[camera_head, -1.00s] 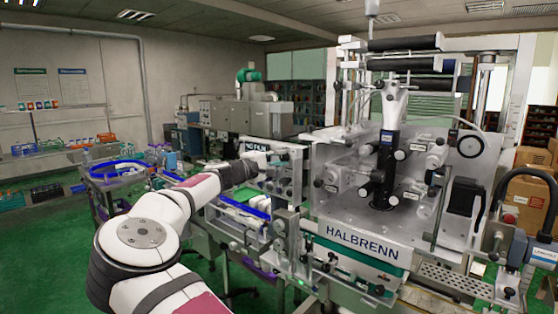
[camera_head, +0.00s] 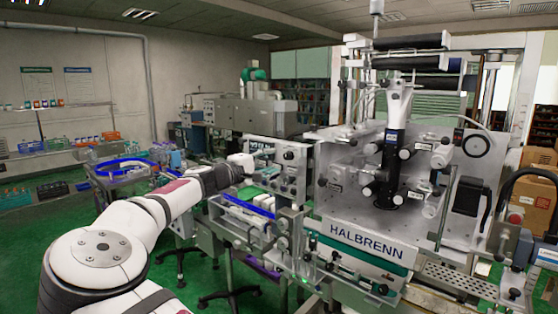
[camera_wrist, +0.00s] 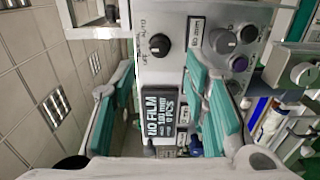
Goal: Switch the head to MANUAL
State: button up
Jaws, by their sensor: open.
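The head's control panel (camera_wrist: 205,14) fills the middle of the wrist view, turned sideways. A black rotary knob (camera_wrist: 160,44) sits on it, with lettering that looks like AUTO and OFF beside it; its setting is too small to tell. A dark display (camera_wrist: 165,112) reads NO FILM, with smaller lines. My gripper (camera_wrist: 163,78) is open and empty, its teal-padded fingers on either side of the display and below the knob in the picture. In the head view my gripper (camera_head: 243,163) is just left of the panel (camera_head: 290,172); contact cannot be told.
More round knobs (camera_wrist: 222,40) sit right of the rotary knob in the wrist view. The HALBRENN machine (camera_head: 366,240) stands to the right, with rollers and a clear cover. A conveyor with a blue rail (camera_head: 250,208) runs below my gripper.

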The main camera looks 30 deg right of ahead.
jog(key=shift+v, duration=2.7)
jog(key=s+d+f+m+g+y, duration=0.5)
jog(key=s+d+f+y, duration=0.35)
jog(key=s+f, duration=0.55)
jog(key=s+a+r+t+y+b, duration=0.1)
jog(key=s+a+r+t+y, duration=0.1)
jog(key=s+a, duration=0.9)
jog(key=s+a+r+n+t+y+b, duration=0.1)
jog(key=s+a+r+y, duration=0.4)
jog(key=s+a, duration=0.5)
jog(key=shift+s+a+t+y, duration=0.4)
jog(key=shift+s+t+y, duration=0.35)
jog(key=shift+s, duration=2.2)
